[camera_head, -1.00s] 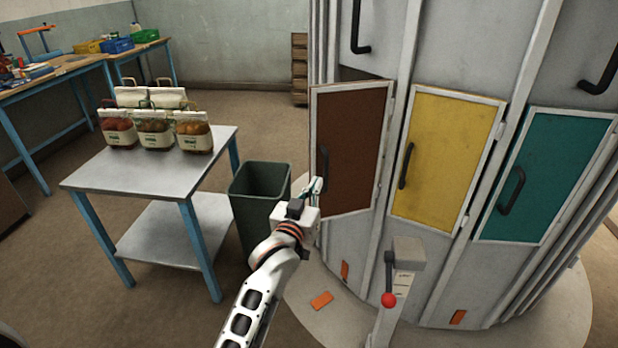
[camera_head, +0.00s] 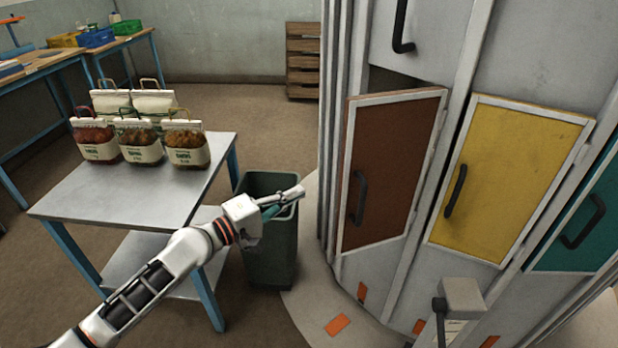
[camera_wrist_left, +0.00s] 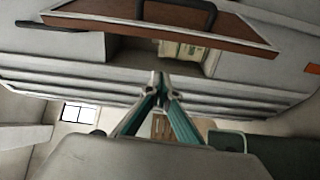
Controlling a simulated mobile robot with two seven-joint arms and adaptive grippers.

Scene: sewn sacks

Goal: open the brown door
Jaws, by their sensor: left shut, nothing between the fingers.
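The brown door (camera_head: 393,170) on the grey cabinet stands partly open. A dark gap shows above its top edge, and its free left edge is swung out. Its black handle (camera_head: 361,198) is near that edge. My left gripper (camera_head: 298,192) is shut and empty, to the left of the door and apart from it, over the green bin. In the left wrist view, the brown door (camera_wrist_left: 240,33) crosses the top, tilted out from the cabinet, and a compartment with a pale printed item (camera_wrist_left: 185,50) shows behind it. My right gripper is out of view.
The green bin (camera_head: 268,262) stands below my left gripper. A metal table (camera_head: 120,200) with several filled sacks (camera_head: 187,150) is at the left. The yellow door (camera_head: 510,180) and teal door (camera_head: 590,225) are shut. A grey lever post (camera_head: 462,298) stands in front.

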